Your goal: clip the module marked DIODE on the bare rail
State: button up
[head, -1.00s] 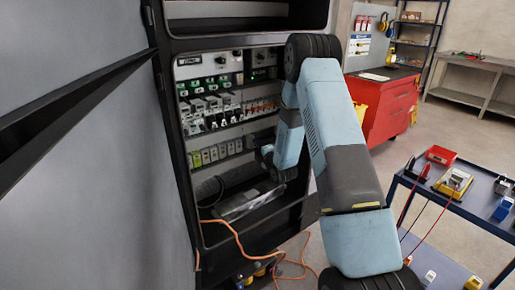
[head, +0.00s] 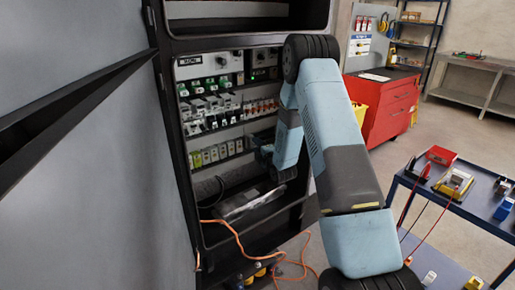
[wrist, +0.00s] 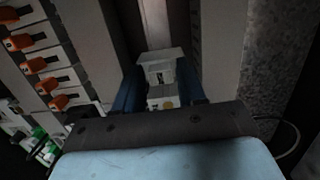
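My gripper (wrist: 160,92) has blue fingers on both sides of a small pale grey module (wrist: 160,72) and appears shut on it. The module has dark print that I cannot read and a yellow spot. A narrow pale strip (wrist: 154,20), which looks like the bare rail, runs beyond the module between grey ducts. I cannot tell whether the module touches it. In the head view my arm reaches into the open cabinet (head: 180,135) near the right end of the lower module row (head: 215,153); the arm hides the held module.
Orange-levered breakers (wrist: 40,62) line the left of the wrist view. An orange cable (head: 235,236) hangs from the cabinet to the floor. A blue trolley (head: 470,205) with devices stands at the right. A red tool cabinet (head: 385,105) stands behind.

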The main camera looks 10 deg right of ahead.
jog(key=o, duration=0.3)
jog(key=v, duration=1.4)
jog(key=s+d+r+m+g+h, duration=0.1)
jog(key=s+r+m+g+h, duration=0.3)
jog(key=r, duration=0.6)
jog(key=s+r+m+g+h, duration=0.1)
jog(key=s+r+m, duration=0.1)
jog(key=r+m, duration=0.6)
jog(key=s+a+r+m+g, duration=0.1)
jog(key=s+r+m+g, duration=0.1)
jog(key=s, duration=0.8)
jog(key=s+a+r+m+g, duration=0.1)
jog(key=s+r+m, duration=0.3)
jog(key=s, duration=0.6)
jog(key=s+a+r+m+g, duration=0.1)
jog(key=s+r+m+g, duration=0.2)
jog(key=s, duration=0.8)
notch_tip(320, 180, up, 2)
jog(key=shift+s+r+g, duration=0.15)
jog(key=shift+r+g, duration=0.1)
jog(key=shift+g, duration=0.15)
